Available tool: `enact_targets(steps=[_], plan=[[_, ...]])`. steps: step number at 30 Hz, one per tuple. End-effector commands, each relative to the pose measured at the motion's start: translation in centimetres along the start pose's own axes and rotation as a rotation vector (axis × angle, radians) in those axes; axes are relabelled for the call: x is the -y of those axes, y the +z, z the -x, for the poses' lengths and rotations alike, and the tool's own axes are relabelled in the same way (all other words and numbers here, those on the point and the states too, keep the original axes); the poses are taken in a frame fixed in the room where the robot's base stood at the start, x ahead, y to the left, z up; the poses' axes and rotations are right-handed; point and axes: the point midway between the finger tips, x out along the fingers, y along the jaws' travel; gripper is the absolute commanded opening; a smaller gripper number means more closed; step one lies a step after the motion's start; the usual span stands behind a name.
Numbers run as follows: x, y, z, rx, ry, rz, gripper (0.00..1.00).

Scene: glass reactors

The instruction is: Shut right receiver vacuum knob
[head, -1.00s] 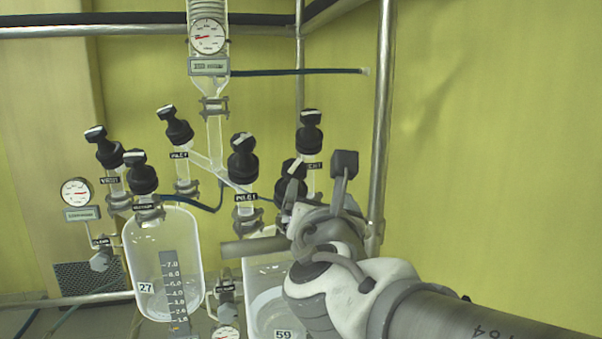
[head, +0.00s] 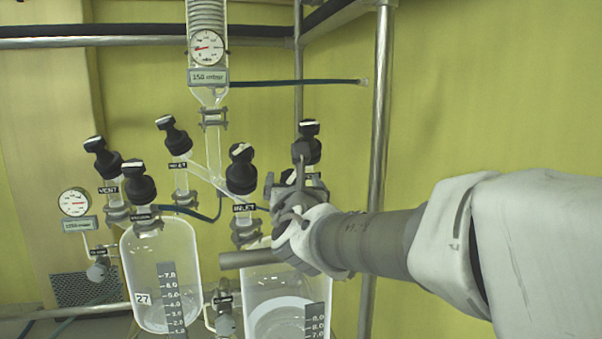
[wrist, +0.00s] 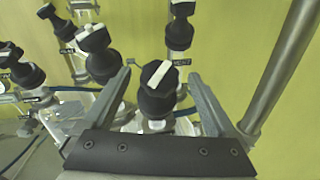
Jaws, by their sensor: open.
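My gripper (head: 296,184) is open in front of the right receiver's valves. In the wrist view its two fingers (wrist: 159,80) stand either side of a black knob (wrist: 156,96) with a white bar on top. From its position, this is the right receiver's vacuum knob; its label is not visible. The bar runs mostly lengthwise between the fingers, leaning right at the top. A gap shows on each side of the knob. In the head view my gripper hides most of this knob. The right receiver (head: 262,300) is the clear vessel below my gripper.
The right receiver's inlet knob (head: 241,170) is close left of my gripper, and its vent knob (head: 308,140) is just behind. The left receiver (head: 160,260) has several similar knobs. A vertical metal post (head: 379,130) stands close at right. A gauge (head: 207,47) hangs above.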

Motion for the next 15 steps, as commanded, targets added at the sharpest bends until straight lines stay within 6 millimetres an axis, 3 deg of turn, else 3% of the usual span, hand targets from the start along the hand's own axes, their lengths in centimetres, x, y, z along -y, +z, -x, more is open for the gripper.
enact_targets(steps=[6, 15], plan=[[0.0, 0.0, -3.5, -0.002, -0.001, 0.001, 0.92], [0.0, 0.0, -5.6, 0.000, 0.000, 0.001, 0.92]])
